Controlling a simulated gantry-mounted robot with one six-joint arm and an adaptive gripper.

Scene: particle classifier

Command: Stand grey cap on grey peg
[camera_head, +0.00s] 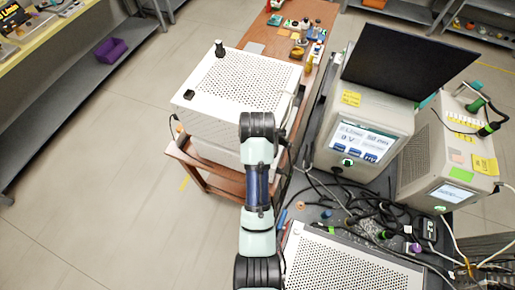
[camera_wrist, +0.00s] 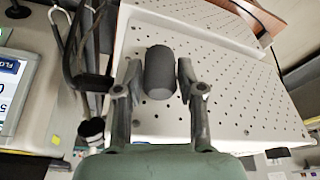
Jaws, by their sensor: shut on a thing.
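My gripper (camera_wrist: 157,74) is shut on a dark grey cylindrical cap (camera_wrist: 160,71), with one finger on each side in the wrist view. The cap appears over a white perforated panel; I cannot tell the gap between them. In the head view my own wrist hides the gripper and the cap. I cannot tell for certain which thing is the grey peg. A dark upright piece (camera_head: 219,48) stands at the far left corner of the white perforated box (camera_head: 243,80) in the head view.
A small black block (camera_head: 189,94) sits on the box's near left corner. Instruments with screens (camera_head: 363,140) and tangled black cables (camera_head: 365,210) lie to the right. A second perforated box (camera_head: 345,265) is at the bottom. Open floor (camera_head: 100,185) is at left.

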